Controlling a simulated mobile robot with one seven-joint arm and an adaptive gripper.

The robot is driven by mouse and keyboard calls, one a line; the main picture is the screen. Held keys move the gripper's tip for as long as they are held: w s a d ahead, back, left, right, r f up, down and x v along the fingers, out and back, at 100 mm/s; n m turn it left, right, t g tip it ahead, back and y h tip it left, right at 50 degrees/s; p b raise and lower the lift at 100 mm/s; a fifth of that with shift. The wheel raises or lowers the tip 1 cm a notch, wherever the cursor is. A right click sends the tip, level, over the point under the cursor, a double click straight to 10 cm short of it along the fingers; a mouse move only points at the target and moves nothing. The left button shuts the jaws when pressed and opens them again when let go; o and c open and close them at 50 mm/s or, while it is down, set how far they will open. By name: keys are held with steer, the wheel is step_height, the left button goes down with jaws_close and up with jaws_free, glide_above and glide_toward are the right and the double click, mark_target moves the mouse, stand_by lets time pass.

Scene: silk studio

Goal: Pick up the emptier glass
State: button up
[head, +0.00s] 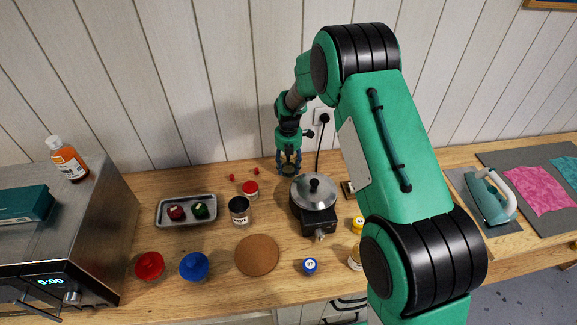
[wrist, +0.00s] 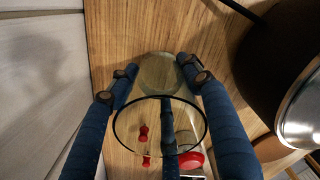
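My gripper (head: 289,158) is down at the back of the wooden bench, left of the lidded pot. Its blue fingers (wrist: 158,80) stand around a clear glass (wrist: 160,64) in the wrist view. The glass's dark round rim faces the camera, and its pale base shows between the fingertips. One finger crosses in front of or behind the rim. The fingers lie very close to the glass; I cannot tell whether they press on it. The glass is small between the fingers in the head view (head: 289,170). Its fill is unclear. I cannot make out a second glass.
The pot (head: 315,192) on its black burner stands close right of my gripper. A red-lidded jar (head: 250,189) and small red pieces (head: 257,171) lie left. A metal tray (head: 160,213), dark jar (head: 239,211) and cork mat (head: 257,255) are further forward. The wall is close behind.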

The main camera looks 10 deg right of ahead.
steer(key=shift+r, duration=0.25)
stand_by(0.4)
steer(key=shift+r+p, duration=0.3)
steer(key=shift+r, duration=4.35)
